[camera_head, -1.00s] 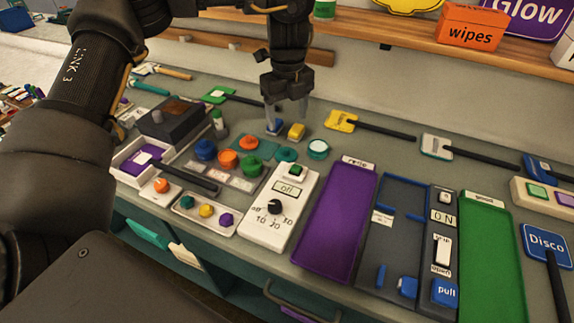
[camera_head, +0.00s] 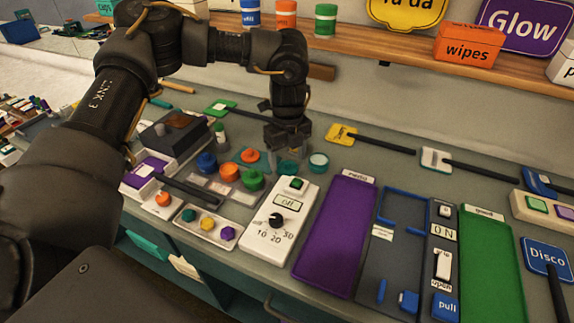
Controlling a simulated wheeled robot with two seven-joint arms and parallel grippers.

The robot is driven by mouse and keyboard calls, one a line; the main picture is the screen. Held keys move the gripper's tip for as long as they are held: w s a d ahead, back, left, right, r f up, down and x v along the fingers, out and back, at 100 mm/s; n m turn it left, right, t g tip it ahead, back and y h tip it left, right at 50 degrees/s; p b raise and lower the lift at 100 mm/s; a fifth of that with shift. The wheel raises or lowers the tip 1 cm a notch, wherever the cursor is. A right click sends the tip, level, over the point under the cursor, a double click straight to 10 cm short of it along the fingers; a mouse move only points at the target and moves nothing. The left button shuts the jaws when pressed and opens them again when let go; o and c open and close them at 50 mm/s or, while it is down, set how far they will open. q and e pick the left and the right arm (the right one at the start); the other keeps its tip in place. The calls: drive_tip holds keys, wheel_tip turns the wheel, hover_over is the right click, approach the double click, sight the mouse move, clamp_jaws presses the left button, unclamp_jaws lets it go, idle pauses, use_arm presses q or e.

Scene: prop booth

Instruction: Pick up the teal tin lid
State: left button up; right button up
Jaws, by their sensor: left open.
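The teal tin lid (camera_head: 288,168) is a small round teal piece lying on the grey worktop, just behind the white control box. My left gripper (camera_head: 287,158) points down right over it, with its fingers at the lid. The gripper is open, and its fingers hide part of the lid. I cannot tell whether the fingers touch it. A round tin with a pale top and teal rim (camera_head: 318,161) stands close on the right. My right gripper is not in view.
Green (camera_head: 252,180) and orange (camera_head: 229,173) round lids lie just left of the gripper. The white control box (camera_head: 279,222) with a knob stands in front. A purple tray (camera_head: 337,235) lies to the right. A shelf (camera_head: 400,62) runs along the back.

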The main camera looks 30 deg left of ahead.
use_arm(q)
drive_tip(key=shift+f, duration=1.05)
drive_tip(key=c, duration=0.7)
drive_tip(key=shift+c, duration=0.2)
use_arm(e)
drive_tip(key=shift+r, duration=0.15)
use_arm(q)
drive_tip(key=shift+r, duration=0.4)
wheel_tip(320, 180, up, 2)
drive_tip(key=shift+r, duration=0.15)
drive_tip(key=s+a+r+b, duration=0.1)
drive_tip(key=s+a+r, duration=0.1)
drive_tip(key=s+r, duration=0.3)
drive_tip(key=s+a+r+b, duration=0.1)
drive_tip(key=s+a+r, duration=0.1)
drive_tip(key=s+r, duration=0.3)
drive_tip(key=s, duration=0.3)
drive_tip(key=shift+a, duration=0.4)
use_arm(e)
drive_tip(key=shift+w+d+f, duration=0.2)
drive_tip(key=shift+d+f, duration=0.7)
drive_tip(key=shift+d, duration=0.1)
